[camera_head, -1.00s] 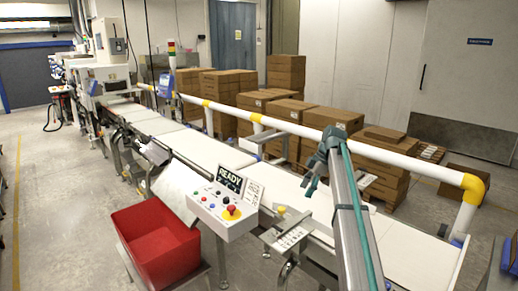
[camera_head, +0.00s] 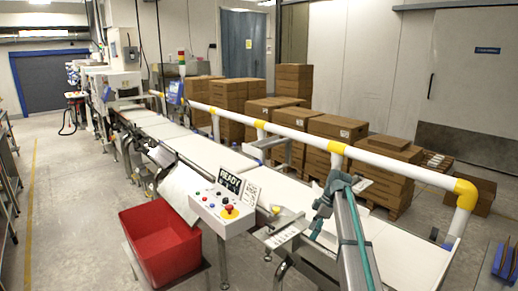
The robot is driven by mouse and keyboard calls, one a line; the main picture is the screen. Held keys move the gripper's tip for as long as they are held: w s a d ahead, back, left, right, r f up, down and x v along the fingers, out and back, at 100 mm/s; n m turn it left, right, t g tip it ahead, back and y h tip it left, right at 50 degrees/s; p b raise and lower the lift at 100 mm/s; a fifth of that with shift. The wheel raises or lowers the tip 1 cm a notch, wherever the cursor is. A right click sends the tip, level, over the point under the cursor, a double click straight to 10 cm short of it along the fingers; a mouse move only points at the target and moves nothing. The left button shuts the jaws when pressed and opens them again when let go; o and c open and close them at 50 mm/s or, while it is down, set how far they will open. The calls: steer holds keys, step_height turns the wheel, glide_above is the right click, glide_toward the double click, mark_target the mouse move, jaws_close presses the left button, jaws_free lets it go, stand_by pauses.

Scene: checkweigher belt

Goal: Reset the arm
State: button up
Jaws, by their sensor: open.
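My gripper (camera_head: 319,222) is at the end of my arm, above the near part of the white conveyor belt (camera_head: 205,152). It is small in the picture, with its fingers pointing down and to the left. Its jaws are open and I see nothing between them. The belt surface around it looks bare. My forearm runs from the bottom edge up to the gripper and hides part of the belt.
A control box (camera_head: 222,210) with a red button and a READY display stands left of my gripper. A red bin (camera_head: 160,245) is at lower left. A white and yellow guard rail (camera_head: 365,157) runs behind the belt, with stacked cartons (camera_head: 335,135) beyond.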

steer(key=s+a+f+m+g+h, duration=0.1)
steer(key=s+f+m, duration=0.2)
steer(key=s+f, duration=0.65)
steer(key=s+a+f+m+g, duration=0.1)
steer(key=s+a+f+m, duration=0.1)
steer(key=s+f, duration=0.8)
steer(key=s+a+f+m+g+h, duration=0.1)
steer(key=s+f+m, duration=0.3)
steer(key=f, duration=1)
steer(key=s+f+m+g, duration=0.1)
steer(key=s+f, duration=0.3)
steer(key=s, duration=0.9)
steer(key=s+f+m+g+h, duration=0.1)
steer(key=s+f+m, duration=0.2)
steer(key=s, duration=1)
steer(key=s+f+m+g+h, duration=0.1)
steer(key=s+f+m, duration=0.2)
steer(key=s, duration=0.9)
step_height(320, 180, down, 2)
steer(key=shift+s+f, duration=0.25)
steer(key=shift+s, duration=0.15)
